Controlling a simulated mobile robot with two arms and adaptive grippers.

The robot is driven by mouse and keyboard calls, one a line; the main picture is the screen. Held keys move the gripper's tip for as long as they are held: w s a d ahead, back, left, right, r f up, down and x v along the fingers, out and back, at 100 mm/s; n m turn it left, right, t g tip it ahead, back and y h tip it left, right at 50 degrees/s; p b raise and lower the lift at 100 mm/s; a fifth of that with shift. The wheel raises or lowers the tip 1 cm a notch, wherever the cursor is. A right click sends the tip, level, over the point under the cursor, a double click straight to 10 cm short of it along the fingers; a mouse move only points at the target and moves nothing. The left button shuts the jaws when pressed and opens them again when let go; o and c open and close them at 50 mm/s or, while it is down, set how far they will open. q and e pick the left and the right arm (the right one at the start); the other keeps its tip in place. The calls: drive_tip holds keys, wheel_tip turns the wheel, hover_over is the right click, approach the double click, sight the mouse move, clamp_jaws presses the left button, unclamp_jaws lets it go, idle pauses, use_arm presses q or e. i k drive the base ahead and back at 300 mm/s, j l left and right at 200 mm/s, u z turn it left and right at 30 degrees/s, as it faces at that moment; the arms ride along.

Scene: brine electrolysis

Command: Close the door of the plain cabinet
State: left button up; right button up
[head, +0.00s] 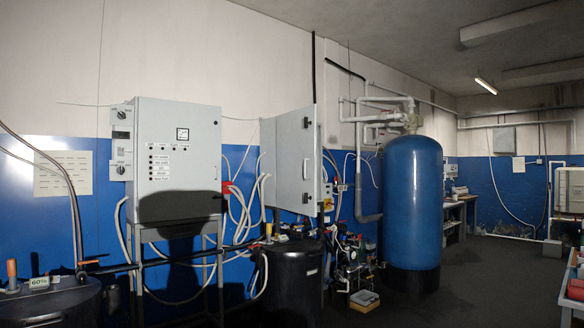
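The plain cabinet (267,150) is a grey wall box right of the centre-left panel. Its grey door (292,165) stands swung out from the body, with its free edge towards me on the right. A small dark latch or handle shows on the door near that edge. The door hides most of the cabinet's inside. Neither of my grippers is in view, and nothing is seen touching the door.
A control cabinet (178,150) with buttons and a display stands to the left on a frame. A black drum (292,285) stands below the plain cabinet. A tall blue tank (412,205) stands to its right, with pumps and hoses between. Open floor (485,285) lies at the right.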

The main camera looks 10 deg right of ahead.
sight(296, 145)
drive_tip(key=i+l+z, duration=0.25)
drive_tip(key=i, duration=0.3)
drive_tip(key=i+z, duration=0.25)
drive_tip(key=i, duration=0.25)
